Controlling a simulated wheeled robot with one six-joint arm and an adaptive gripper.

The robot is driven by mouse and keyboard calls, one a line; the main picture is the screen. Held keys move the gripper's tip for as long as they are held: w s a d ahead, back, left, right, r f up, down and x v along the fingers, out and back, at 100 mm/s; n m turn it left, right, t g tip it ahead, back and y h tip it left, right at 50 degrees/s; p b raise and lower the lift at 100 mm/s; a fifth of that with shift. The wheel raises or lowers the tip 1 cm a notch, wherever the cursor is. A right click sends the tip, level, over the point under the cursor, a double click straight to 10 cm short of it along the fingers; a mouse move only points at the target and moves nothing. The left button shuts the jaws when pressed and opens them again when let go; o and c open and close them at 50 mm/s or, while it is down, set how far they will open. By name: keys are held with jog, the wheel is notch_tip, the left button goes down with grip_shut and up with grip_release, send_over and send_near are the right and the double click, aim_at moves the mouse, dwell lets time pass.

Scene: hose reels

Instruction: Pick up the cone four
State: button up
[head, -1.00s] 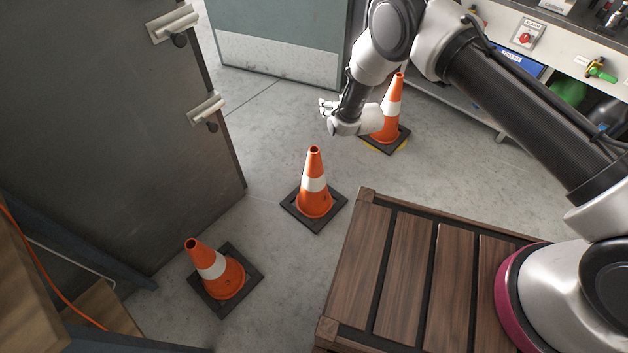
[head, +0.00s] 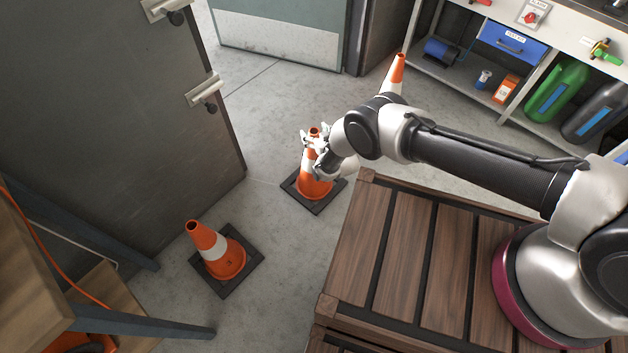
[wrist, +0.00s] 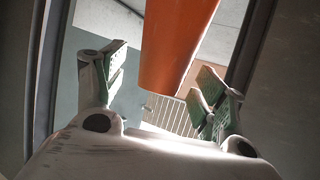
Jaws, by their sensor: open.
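Three orange cones with white bands stand on dark square bases, and I cannot read a number on any, so which is cone four is unclear. The middle cone (head: 312,188) is upright beside the wooden platform. My gripper (head: 314,139) is open at its upper part, with the fingers partly covering it. In the wrist view an orange cone surface (wrist: 175,45) shows between the two spread fingers, with gaps visible on both sides. Another cone (head: 223,256) stands at the lower left. The third cone (head: 396,73) is at the back, mostly hidden by my arm.
A slatted wooden platform (head: 400,270) lies right of the middle cone. A dark door (head: 110,120) stands at left. A shelf unit at back right holds a blue drawer (head: 513,45) and a green container (head: 556,92). Bare floor lies between door and cones.

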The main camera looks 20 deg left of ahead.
jog(key=shift+w+a+f, duration=0.2)
jog(key=shift+w+a, duration=0.15)
jog(key=shift+w, duration=0.05)
grip_shut()
jog(key=shift+a+r, duration=0.1)
